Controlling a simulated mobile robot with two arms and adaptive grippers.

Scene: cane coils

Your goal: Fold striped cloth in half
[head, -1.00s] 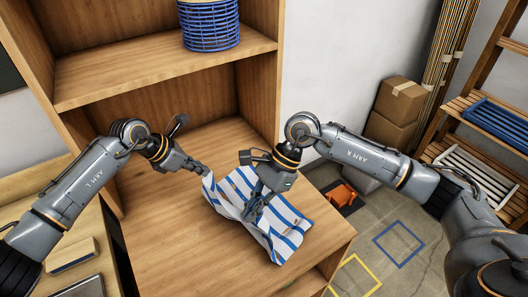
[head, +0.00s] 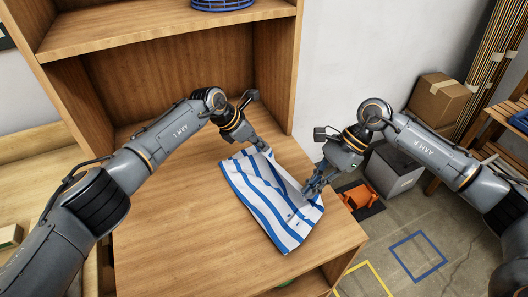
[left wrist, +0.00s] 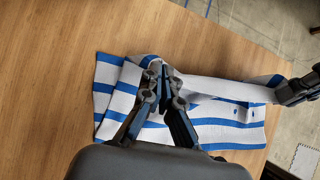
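The striped cloth (head: 262,214), white with blue stripes, lies on the wooden shelf top, its near part fairly flat. My left gripper (head: 264,148) is shut on its far edge; the left wrist view shows the fingertips (left wrist: 164,75) close together with cloth bunched at them. My right gripper (head: 309,190) appears shut on the cloth's right side and also shows at the right edge of the left wrist view (left wrist: 288,92). A band of cloth stretches between the two grippers, partly over the striped layer below (left wrist: 235,135). The fingertips' exact grip is partly hidden.
The wooden surface (head: 180,240) is clear left of and in front of the cloth. A shelf with a blue basket (head: 222,4) is above and behind. Past the right edge, an orange object (head: 358,196) and a grey bin (head: 393,170) are on the floor.

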